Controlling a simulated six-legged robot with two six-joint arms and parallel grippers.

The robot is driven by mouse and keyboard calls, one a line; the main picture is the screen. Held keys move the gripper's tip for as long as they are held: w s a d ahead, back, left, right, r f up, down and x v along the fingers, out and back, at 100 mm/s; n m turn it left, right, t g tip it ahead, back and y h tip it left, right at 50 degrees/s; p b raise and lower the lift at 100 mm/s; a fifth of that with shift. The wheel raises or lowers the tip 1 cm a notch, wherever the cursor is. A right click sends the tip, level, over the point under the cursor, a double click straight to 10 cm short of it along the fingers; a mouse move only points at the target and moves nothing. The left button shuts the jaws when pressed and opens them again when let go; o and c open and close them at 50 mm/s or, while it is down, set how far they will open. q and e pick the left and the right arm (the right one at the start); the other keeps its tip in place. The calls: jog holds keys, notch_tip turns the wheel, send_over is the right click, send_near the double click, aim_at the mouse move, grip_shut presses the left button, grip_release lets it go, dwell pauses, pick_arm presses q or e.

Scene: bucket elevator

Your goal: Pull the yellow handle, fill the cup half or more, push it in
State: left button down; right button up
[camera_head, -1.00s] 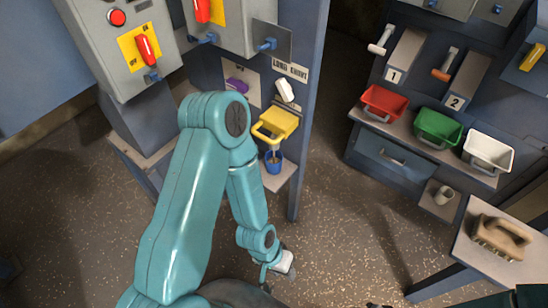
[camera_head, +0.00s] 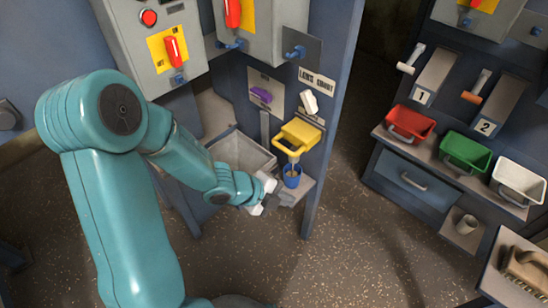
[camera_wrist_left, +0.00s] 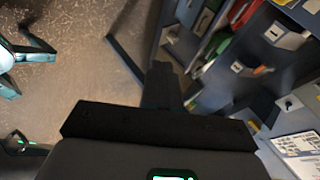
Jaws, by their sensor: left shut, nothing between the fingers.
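The yellow handle (camera_head: 300,135) sticks out from the blue-grey panel under the label plate, at the middle of the head view. Below it a blue cup (camera_head: 292,177) stands upright on a small grey shelf (camera_head: 303,188). A thin pale streak runs from under the handle down to the cup, and something brownish shows inside its rim; I cannot tell the fill level. My left gripper (camera_head: 269,192) is shut and empty, just left of the cup and near the shelf, apparently apart from the cup. My right gripper is not in view.
A grey open bin (camera_head: 241,152) sits behind my left forearm. A white lever (camera_head: 309,102) and a purple knob (camera_head: 260,95) are above the yellow handle. Red (camera_head: 409,122), green (camera_head: 465,152) and white (camera_head: 519,180) bins stand at right. Floor between is clear.

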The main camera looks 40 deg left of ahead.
pick_arm(q)
jog(key=s+a+r+t+y+b, duration=0.2)
jog(key=a+r+t+y, duration=0.3)
jog(key=a, duration=0.7)
jog(key=g+h+b, duration=0.1)
jog(key=g+b, duration=0.1)
jog(key=b, duration=0.1)
send_near(294, 141)
jog(key=shift+n, duration=0.4)
jog(key=shift+s+a+f, duration=0.1)
jog(key=shift+f, duration=1)
jog(key=shift+a+f, duration=0.1)
jog(key=shift+f, duration=1)
jog(key=w, duration=0.6)
jog(key=shift+w+d+p, duration=0.2)
jog(key=shift+d+p, duration=0.15)
jog(key=shift+r, duration=0.1)
jog(key=shift+w, duration=0.1)
